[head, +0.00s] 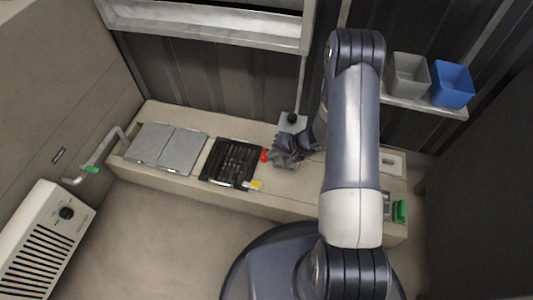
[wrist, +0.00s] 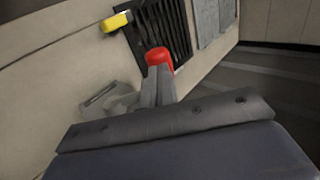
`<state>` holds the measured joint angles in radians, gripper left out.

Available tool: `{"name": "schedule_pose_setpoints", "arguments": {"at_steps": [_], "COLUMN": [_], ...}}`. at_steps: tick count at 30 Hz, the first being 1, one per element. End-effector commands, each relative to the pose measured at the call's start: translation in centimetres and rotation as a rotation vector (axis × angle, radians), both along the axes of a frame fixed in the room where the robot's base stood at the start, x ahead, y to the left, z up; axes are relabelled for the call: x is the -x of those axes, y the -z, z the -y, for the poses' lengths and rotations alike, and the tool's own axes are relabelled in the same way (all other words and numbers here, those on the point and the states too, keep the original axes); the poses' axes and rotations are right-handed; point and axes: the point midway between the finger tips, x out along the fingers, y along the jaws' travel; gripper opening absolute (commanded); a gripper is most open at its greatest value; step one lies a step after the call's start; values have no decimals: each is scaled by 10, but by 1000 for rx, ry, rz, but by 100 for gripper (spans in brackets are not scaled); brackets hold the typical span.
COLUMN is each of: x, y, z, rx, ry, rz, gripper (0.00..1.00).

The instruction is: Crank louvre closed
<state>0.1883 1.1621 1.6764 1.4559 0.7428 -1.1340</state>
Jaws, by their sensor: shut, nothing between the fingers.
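The louvre (head: 228,165) is a black slatted panel in the bench top, left of my gripper in the head view. It also shows at the top of the wrist view (wrist: 170,28). I cannot tell the exact angle of its slats. A red knob (head: 265,155), seemingly the crank's handle, is at the louvre's right edge. In the wrist view the red knob (wrist: 157,56) lies just past my fingertips. My gripper (head: 275,160) is shut and empty beside it; its fingers also show in the wrist view (wrist: 160,72). I cannot tell whether they touch the knob. The crank arm is hidden.
A yellow piece (head: 256,185) sits at the louvre's front right corner. Grey panels (head: 167,147) lie left of the louvre. A small plate with a black knob (head: 292,119) is behind my gripper. Grey (head: 408,75) and blue bins (head: 452,84) stand on the right shelf.

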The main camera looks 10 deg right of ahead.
Motion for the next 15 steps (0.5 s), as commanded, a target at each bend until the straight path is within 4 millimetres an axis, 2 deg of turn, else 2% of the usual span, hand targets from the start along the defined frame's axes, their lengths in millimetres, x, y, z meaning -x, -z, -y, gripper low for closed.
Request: {"name": "schedule_pose_setpoints", "arguments": {"at_steps": [15], "x": [-9], "y": [17], "z": [-16], "rx": [321], "ry": [-6], "rz": [-127], "gripper": [0]}}
